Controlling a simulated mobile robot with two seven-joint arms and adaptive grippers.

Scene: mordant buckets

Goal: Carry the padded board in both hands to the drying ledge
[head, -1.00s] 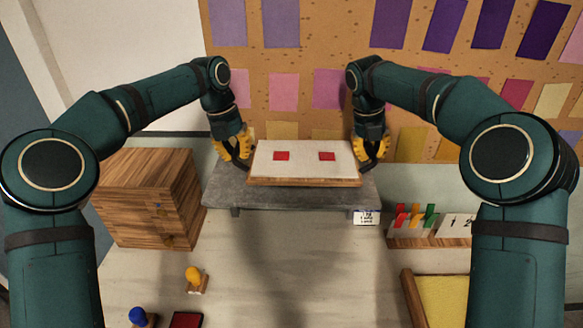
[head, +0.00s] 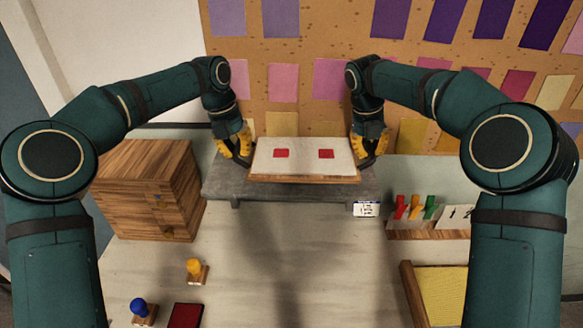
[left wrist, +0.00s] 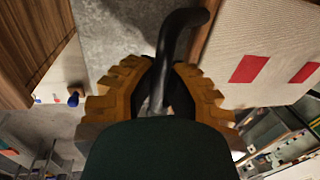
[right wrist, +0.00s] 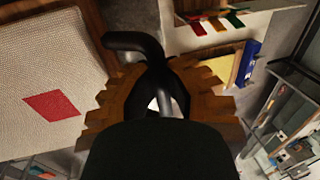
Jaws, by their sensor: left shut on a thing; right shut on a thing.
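The padded board (head: 303,158) has a pale woven top with two red squares and a wooden edge. In the head view it is over the grey drying ledge (head: 225,187), roughly level; I cannot tell whether it touches the ledge. My left gripper (head: 240,150) is shut on a black handle (left wrist: 180,35) at the board's left end. My right gripper (head: 370,148) is shut on the black handle (right wrist: 135,42) at its right end. The board's top also shows in the left wrist view (left wrist: 270,40) and the right wrist view (right wrist: 45,60).
A wooden drawer cabinet (head: 145,185) stands left of the ledge. A rack with coloured clips (head: 415,208) and a small label card (head: 366,209) are at right. Yellow and blue stamps (head: 195,270) (head: 140,308) are at front left. A yellow-lined tray (head: 445,295) is at front right. The middle table is clear.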

